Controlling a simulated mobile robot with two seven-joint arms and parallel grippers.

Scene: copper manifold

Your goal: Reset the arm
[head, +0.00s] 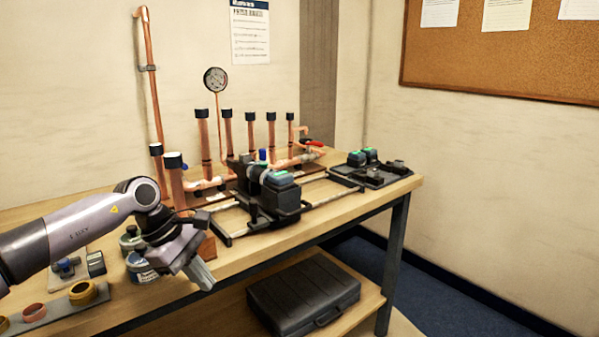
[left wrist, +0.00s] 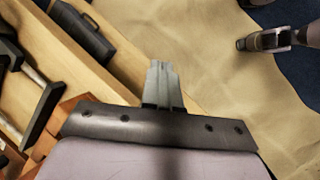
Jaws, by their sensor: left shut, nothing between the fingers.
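My left arm comes in from the left in the head view. Its gripper (head: 203,277) is shut and empty, pointing down and to the right at the front edge of the workbench (head: 345,222). The left wrist view shows the closed fingers (left wrist: 162,84) with nothing between them. Past their tips lies bare tan floor, with the bench edge to the left. The copper manifold (head: 206,140) stands on the bench behind the gripper, apart from it. My right gripper is not clearly visible in the head view; a grey arm part (left wrist: 268,40) shows at the upper right of the left wrist view.
A black tool on a rail frame (head: 284,197) sits mid-bench. A tray with batteries (head: 372,172) is at the right end. Small tins (head: 140,267) and a strip with copper rings (head: 62,304) are near the arm. A dark case (head: 303,293) lies on the lower shelf.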

